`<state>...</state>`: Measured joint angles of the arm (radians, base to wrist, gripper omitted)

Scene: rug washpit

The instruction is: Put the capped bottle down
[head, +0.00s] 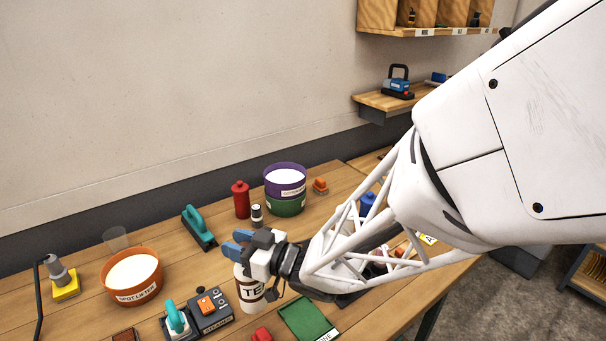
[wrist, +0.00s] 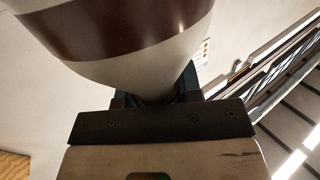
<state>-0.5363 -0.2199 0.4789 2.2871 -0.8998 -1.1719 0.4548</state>
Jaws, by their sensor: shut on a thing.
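A white bottle with brown bands and a label starting "TE" (head: 250,292) is in my gripper (head: 240,246), above or at the wooden table near its front. My gripper is shut on it, with its blue fingers around the bottle's upper part. The fingers and wrist hide the bottle's top, so I cannot see the cap. I cannot tell whether its base touches the table. In the wrist view the bottle (wrist: 120,35) fills the top, pale with a broad brown band, between the jaws.
Around it on the table (head: 90,318) stand an orange tub (head: 133,291), a steamer box (head: 211,309), a green tray (head: 308,318), a red bottle (head: 241,200), a small dark-and-white bottle (head: 257,215), a teal-handled brush (head: 199,228) and purple and green tubs (head: 285,208). Free wood lies left of the brush.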

